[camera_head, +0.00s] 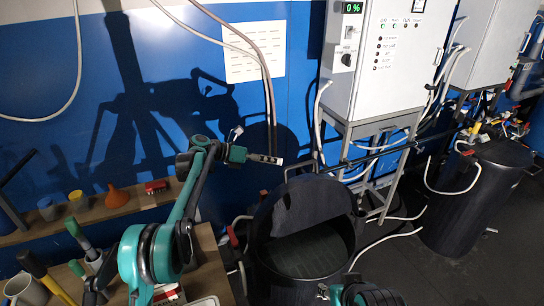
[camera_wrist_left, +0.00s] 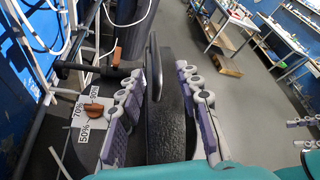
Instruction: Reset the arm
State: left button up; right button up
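My left arm comes in from the lower left in the head view. Its gripper (camera_head: 266,159) is raised in front of the blue wall, left of the cabinet's stand and above the black barrel. In the left wrist view the two finger pads of the left gripper (camera_wrist_left: 160,115) stand apart. A dark rounded surface shows between them, and I see nothing gripped. Part of my right arm (camera_head: 360,294) shows at the bottom edge of the head view, in front of the barrel. Its fingers are not clear enough to judge.
An open black barrel (camera_head: 305,255) stands in the middle, below the grey control cabinet (camera_head: 375,60) reading 0 %. Another dark barrel (camera_head: 470,200) is at right. A wooden shelf (camera_head: 90,215) holds an orange funnel (camera_head: 117,196). A valve plate (camera_wrist_left: 93,108) shows percent labels. Hoses cross the floor.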

pick_arm(q)
jog(key=s+a+f+m+t+y+b, duration=0.1)
jog(key=s+a+f+m+y+b, duration=0.2)
jog(key=s+a+m, duration=0.6)
jog(key=s+a+f+m+t+y+b, duration=0.15)
jog(key=s+m+y+b, duration=0.3)
jog(key=s, duration=0.95)
jog(key=s+a+f+m+t+y+b, duration=0.1)
jog(key=s+a+f+m+y, duration=0.2)
jog(key=s+a+f+m, duration=0.3)
jog(key=s+a+f+m+t+y+b, duration=0.1)
jog(key=s+a+f+m, duration=0.5)
jog(key=s, duration=0.7)
notch_tip(320, 180, down, 2)
jog(key=shift+s+a+m+t+y+b, duration=0.2)
jog(key=shift+m+t+y+b, duration=0.3)
jog(key=shift+y, duration=0.65)
